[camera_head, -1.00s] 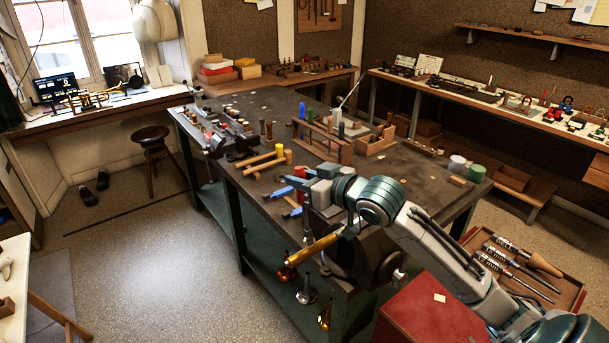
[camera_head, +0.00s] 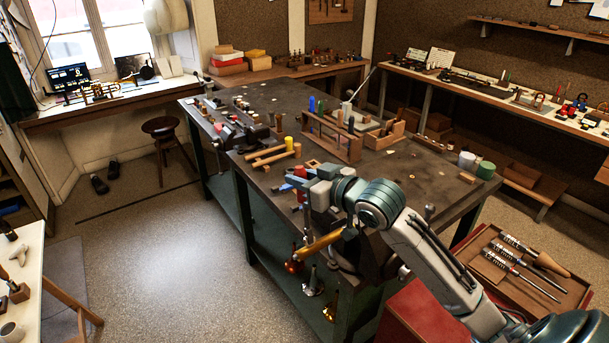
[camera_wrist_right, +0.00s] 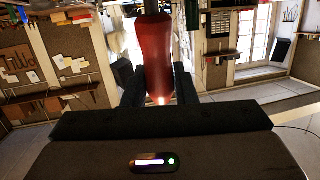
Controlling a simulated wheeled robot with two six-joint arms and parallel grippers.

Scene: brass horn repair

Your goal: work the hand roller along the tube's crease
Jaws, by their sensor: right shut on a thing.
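My right gripper (camera_wrist_right: 158,88) is shut on a red handle (camera_wrist_right: 155,55) that stands between its two dark fingers in the right wrist view. The handle looks like that of the hand roller; its working end is out of that view. A golden brass tube (camera_head: 320,243) shows just below the wrist, at the bench's near end. Its crease and any contact with the roller cannot be made out. My left gripper is not in view.
The dark workbench (camera_head: 405,185) carries a wooden tool rack (camera_head: 333,140) and wooden mallets (camera_head: 270,156). Brass and silver horn parts hang or stand below its near edge. A red cabinet (camera_head: 405,318) with an open tool drawer (camera_head: 565,290) is at lower right.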

